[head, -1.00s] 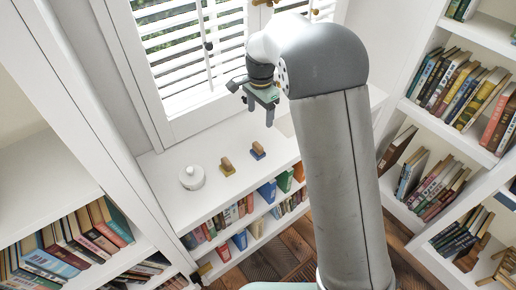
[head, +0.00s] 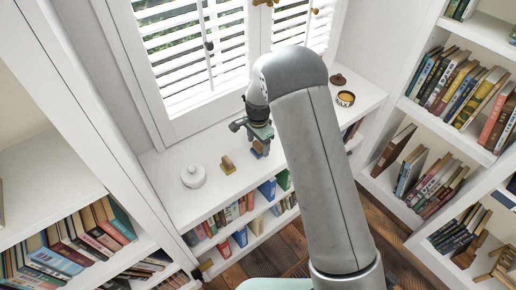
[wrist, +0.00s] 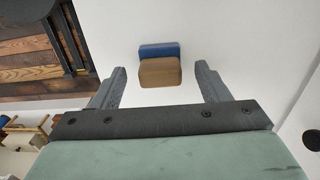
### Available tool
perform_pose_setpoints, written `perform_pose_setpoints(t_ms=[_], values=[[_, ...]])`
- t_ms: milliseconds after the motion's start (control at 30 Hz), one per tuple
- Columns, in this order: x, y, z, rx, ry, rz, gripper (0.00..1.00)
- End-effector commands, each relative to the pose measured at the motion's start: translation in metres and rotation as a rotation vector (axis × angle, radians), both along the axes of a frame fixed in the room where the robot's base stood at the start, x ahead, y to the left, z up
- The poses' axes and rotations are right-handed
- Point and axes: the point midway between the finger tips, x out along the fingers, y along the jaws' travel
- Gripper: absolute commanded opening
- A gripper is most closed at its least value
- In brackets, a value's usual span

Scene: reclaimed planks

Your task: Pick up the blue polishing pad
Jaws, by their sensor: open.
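The blue polishing pad has a brown wooden grip block on a blue base. In the head view the blue polishing pad (head: 257,152) stands on the white shelf top below the window, partly hidden by my gripper (head: 262,140). In the wrist view the blue polishing pad (wrist: 159,50) is upper centre, its brown block facing the camera. My gripper (wrist: 161,75) is open, with one finger on each side of the block and a gap on both sides. Nothing is held.
A similar yellow-based pad (head: 228,166) and a white lidded round container (head: 193,176) stand left of the blue pad. A wax tin (head: 345,99) and a brown object (head: 337,79) are to the right. The window shutters (head: 185,55) are close behind.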

Motion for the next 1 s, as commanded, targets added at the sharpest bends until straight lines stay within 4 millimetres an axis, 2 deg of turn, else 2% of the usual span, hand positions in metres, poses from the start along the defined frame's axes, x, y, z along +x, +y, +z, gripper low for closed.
perform_pose_setpoints(t_ms=[100, 200, 433, 467, 600, 633, 1000], values=[[-0.001, 0.000, -0.017, 0.000, 0.002, 0.000, 0.69], [0.000, 0.001, -0.023, 0.000, 0.000, 0.000, 0.69], [0.000, 0.001, -0.025, 0.001, -0.001, 0.001, 0.69], [0.000, 0.001, -0.025, 0.001, -0.001, 0.001, 0.64], [0.000, 0.001, -0.025, 0.001, -0.001, 0.001, 0.25], [0.000, 0.001, -0.025, 0.001, -0.001, 0.001, 0.21], [0.000, 0.001, -0.021, 0.000, -0.002, 0.001, 0.21]])
